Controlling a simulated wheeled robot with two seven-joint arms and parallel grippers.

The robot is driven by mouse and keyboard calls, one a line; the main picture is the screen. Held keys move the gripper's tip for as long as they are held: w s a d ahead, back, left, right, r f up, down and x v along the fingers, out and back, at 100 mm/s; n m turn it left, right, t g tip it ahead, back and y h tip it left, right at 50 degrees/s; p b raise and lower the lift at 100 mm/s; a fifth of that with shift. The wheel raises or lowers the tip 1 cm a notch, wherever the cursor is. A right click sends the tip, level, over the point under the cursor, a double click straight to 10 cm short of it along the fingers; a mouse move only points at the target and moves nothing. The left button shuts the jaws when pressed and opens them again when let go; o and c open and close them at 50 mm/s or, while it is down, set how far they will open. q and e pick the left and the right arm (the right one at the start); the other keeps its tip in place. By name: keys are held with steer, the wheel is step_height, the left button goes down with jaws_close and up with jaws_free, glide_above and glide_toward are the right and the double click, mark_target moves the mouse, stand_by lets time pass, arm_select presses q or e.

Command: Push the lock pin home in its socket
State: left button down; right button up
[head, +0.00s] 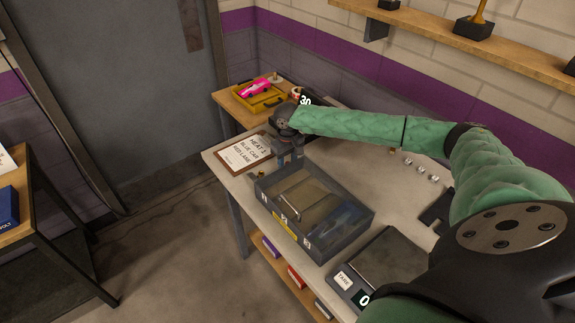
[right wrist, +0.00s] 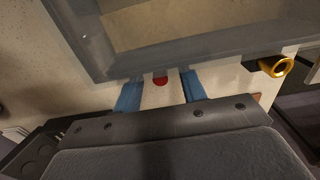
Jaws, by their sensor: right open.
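My right gripper (head: 290,158) reaches down just behind the far left end of a grey box (head: 338,238) with a clear top. In the right wrist view its two blue fingertips (right wrist: 160,92) are apart. A small red rounded thing (right wrist: 160,81) shows between them, close to the box wall; I cannot tell whether they touch it. A gold ring (right wrist: 270,66) on a dark stub is beside the box, right of the fingers; a small brass spot (head: 262,174) shows near the box's left corner in the head view. Which piece is the lock pin, and its socket, I cannot tell. My left gripper is out of view.
A clipboard sign (head: 247,152) lies left of the gripper. A yellow tray (head: 258,98) with a pink car (head: 257,88) stands at the back. A scale (head: 385,262) sits right of the box. Several small silver pieces (head: 420,170) lie on the pale bench behind.

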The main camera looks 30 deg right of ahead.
jaws_close()
steer(key=shift+r, duration=0.1)
